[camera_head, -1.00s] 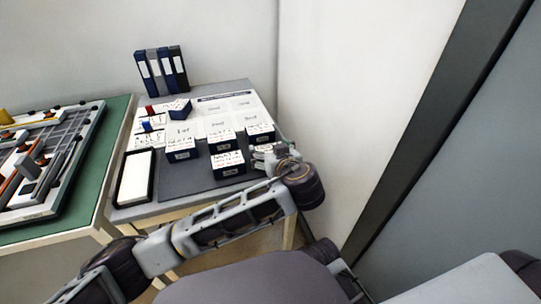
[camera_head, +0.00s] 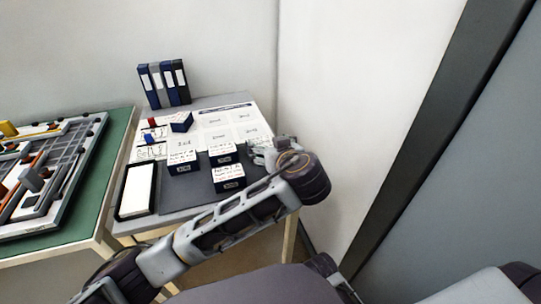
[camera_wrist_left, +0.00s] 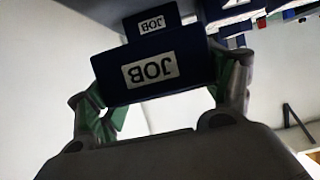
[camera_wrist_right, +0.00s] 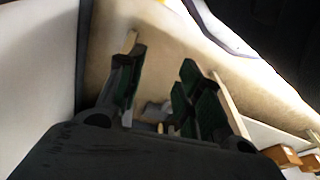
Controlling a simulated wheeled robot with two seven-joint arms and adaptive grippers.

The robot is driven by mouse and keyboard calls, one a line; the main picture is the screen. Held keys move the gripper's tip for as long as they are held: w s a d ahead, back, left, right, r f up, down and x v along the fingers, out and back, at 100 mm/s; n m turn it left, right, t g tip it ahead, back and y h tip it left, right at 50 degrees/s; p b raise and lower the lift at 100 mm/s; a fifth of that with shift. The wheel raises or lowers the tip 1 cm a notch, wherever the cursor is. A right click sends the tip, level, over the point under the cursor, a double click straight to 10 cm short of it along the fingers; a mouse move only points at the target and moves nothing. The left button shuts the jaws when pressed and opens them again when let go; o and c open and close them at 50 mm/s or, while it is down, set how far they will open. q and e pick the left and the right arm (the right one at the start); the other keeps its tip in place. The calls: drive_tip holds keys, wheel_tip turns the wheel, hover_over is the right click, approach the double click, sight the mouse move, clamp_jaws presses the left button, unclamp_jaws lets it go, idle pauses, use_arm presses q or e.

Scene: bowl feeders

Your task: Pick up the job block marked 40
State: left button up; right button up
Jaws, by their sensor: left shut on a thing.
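My left gripper (camera_head: 262,152) is at the right end of the grey work table. In the left wrist view its fingers (camera_wrist_left: 165,98) are shut on a dark blue job block (camera_wrist_left: 105,78) with a white JOB label. In the head view this block is hidden by the gripper. Three other job blocks with handwritten white tops stand on the table: a left one (camera_head: 183,169), a back one (camera_head: 222,160) and a front one (camera_head: 228,184). Their numbers are too small to read. My right gripper (camera_wrist_right: 160,88) is open and empty in its wrist view.
Binders (camera_head: 163,84) stand behind. A black-framed tray (camera_head: 138,190) lies at the left. A wall (camera_head: 335,110) is close on the right.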

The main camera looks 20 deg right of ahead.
use_arm(q)
drive_tip(key=shift+r, duration=1.75)
